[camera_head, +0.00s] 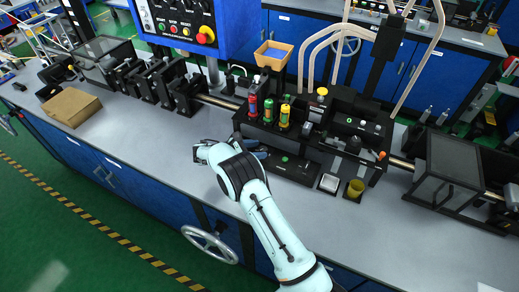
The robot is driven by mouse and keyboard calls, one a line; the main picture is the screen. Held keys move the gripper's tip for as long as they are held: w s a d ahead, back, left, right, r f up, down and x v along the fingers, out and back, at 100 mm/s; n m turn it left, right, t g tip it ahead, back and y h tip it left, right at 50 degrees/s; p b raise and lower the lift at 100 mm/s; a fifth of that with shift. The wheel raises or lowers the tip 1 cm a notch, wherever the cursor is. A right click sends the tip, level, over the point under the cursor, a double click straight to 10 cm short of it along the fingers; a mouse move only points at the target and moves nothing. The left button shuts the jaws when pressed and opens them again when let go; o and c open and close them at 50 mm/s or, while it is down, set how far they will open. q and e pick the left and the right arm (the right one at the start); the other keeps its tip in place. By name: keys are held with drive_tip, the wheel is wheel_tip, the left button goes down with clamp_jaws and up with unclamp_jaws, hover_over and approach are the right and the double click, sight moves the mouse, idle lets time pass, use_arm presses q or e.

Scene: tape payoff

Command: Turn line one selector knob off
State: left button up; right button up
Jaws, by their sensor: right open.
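The blue control box (236,28) hangs at the top of the head view, cut off by the upper edge. Its face carries green and red push buttons (173,29) and a red emergency stop (206,35) on yellow. Dark knobs or switches show near its cut-off upper part, too small to tell which is the line one selector or how it is set. My right gripper (231,149) is over the bench, below and apart from the box. It is open with nothing seen in it, and its wrist hides part of it. My left gripper is out of view.
A machine with red and yellow-green bottles (284,116) stands just right of my gripper. Black units line the bench's back edge. A cardboard piece (71,106) lies at left. The grey bench top (150,136) is clear at left.

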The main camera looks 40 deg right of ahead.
sight(263, 149)
drive_tip(key=v, duration=1.1)
drive_tip(key=shift+a, duration=0.3)
drive_tip(key=shift+r, duration=0.15)
